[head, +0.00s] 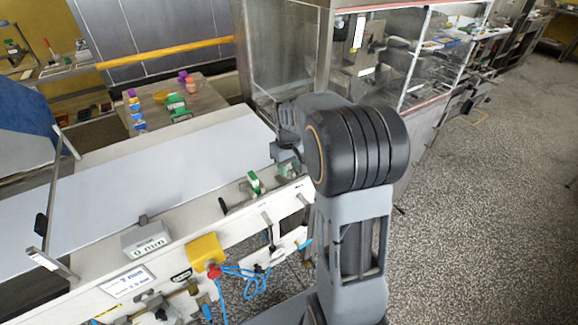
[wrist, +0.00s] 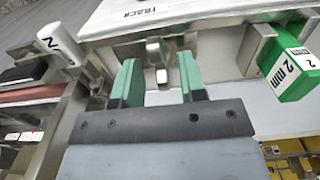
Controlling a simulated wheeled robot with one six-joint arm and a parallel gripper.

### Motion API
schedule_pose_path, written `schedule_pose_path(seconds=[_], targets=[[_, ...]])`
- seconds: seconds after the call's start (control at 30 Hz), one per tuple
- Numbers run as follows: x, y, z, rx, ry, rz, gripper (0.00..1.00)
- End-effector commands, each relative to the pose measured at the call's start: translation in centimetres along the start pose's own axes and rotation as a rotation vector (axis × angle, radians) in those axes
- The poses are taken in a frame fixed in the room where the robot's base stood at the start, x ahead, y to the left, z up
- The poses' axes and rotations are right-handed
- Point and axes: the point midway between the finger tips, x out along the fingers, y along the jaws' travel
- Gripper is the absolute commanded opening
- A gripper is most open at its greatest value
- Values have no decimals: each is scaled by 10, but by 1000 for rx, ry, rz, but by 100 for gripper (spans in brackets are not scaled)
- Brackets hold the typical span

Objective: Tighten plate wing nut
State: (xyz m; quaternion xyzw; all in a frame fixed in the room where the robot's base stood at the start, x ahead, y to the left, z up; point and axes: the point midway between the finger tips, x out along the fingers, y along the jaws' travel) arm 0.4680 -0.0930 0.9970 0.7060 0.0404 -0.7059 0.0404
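My gripper (wrist: 158,78) is open, with two green fingertips spread apart in the wrist view. A small metal piece (wrist: 155,50), which looks like the wing nut, stands just beyond and between the fingertips; gaps show on both sides of it. It sits at the edge of a white plate (wrist: 195,12) with black lettering, partly cut off by the frame. In the head view my gripper is at the far end of the white conveyor, mostly hidden by my arm, and the wing nut cannot be made out.
A green block marked 2 mm (wrist: 293,75) sits right of my gripper; a white cylinder (wrist: 62,45) stands left. In the head view, the white conveyor belt (head: 150,165) runs beside a glass-fronted cabinet (head: 375,60). A yellow box (head: 205,252) with blue hoses is on the near side.

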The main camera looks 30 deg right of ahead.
Motion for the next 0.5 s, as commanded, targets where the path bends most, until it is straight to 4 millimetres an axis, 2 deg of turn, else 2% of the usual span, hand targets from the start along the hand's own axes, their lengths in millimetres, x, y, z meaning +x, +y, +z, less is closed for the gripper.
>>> schedule_pose_path(seconds=[0.07,0.4,0.5], targets=[[0,0,0,0,0,0,34],[0,0,0,0,0,0,2],[0,0,0,0,0,0,0]])
